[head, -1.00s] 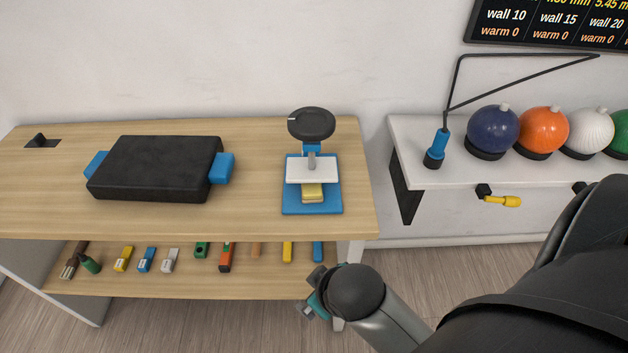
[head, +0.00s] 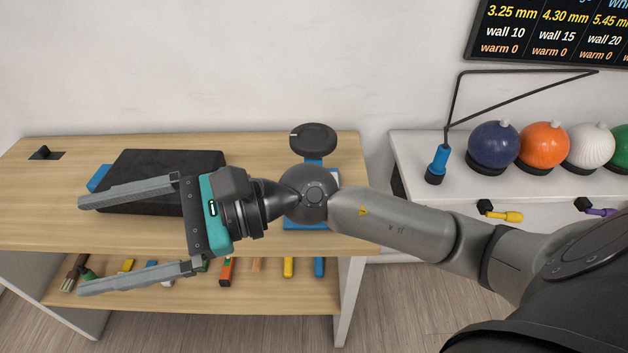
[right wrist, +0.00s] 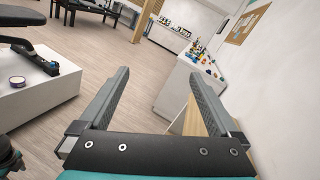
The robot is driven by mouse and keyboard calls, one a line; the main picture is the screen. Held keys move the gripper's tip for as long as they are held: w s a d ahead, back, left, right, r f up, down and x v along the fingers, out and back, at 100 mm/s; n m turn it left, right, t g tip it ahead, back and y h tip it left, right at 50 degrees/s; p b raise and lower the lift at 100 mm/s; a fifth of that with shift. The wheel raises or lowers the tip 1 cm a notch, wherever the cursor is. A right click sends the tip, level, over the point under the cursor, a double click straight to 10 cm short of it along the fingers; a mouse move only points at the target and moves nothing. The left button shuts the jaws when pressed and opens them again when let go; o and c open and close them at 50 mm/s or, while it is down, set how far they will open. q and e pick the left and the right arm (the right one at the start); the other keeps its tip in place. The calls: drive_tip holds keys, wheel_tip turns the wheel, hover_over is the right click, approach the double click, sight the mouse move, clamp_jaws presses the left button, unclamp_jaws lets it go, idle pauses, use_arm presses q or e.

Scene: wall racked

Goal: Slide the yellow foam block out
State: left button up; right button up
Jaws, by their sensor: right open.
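My right gripper (head: 82,243) is open and empty. It spans the front edge of the bench on the left, its fingers pointing left, one in front of the black slab. In the right wrist view the open fingers (right wrist: 157,76) have nothing between them. The small press (head: 313,139) with a round black knob stands behind my right arm. Only its knob, a bit of blue and part of its blue base (head: 303,227) show. The yellow foam block is hidden behind my arm now; earlier it sat under the press's white plate. My left gripper is not in view.
A black slab (head: 135,168) with blue ends lies on the wooden bench (head: 258,148). Several small tools lie on the shelf (head: 210,300) below. To the right, a white wall shelf (head: 413,152) bears a blue-handled tool (head: 437,165) and coloured balls.

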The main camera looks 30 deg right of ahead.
drive_tip(key=w+d+f+n+g+h, duration=0.1)
drive_tip(key=w+d+f+n+h, duration=0.2)
drive_tip(key=d+f+n+h, duration=0.8)
drive_tip(key=w+d+f+h, duration=0.2)
drive_tip(key=d+h, duration=0.2)
drive_tip(key=d, duration=0.5)
drive_tip(key=w+d+f+h, duration=0.15)
drive_tip(key=d+h, duration=0.35)
drive_tip(key=d, duration=0.5)
drive_tip(key=shift+t, duration=0.3)
drive_tip(key=x, duration=0.5)
drive_tip(key=b+x, duration=0.1)
drive_tip(key=x, duration=0.4)
drive_tip(key=w+a+x, duration=0.1)
drive_tip(key=x, duration=0.3)
drive_tip(key=shift+d+f+b, duration=0.1)
drive_tip(key=shift+f+b, duration=0.2)
drive_tip(key=c, duration=1.5)
drive_tip(key=shift+o, duration=0.2)
drive_tip(key=shift+s+a+r+p, duration=0.1)
drive_tip(key=shift+s+a+p, duration=0.25)
drive_tip(key=shift+s, duration=0.2)
drive_tip(key=shift+s+a+p, duration=0.3)
drive_tip(key=shift+s, duration=0.3)
drive_tip(key=shift+s+a+p, duration=0.25)
drive_tip(key=shift+s+a, duration=0.2)
drive_tip(key=shift+s, duration=0.25)
drive_tip(key=shift+s+a+p, duration=0.25)
drive_tip(key=shift+s+a, duration=0.2)
drive_tip(key=shift+s, duration=0.3)
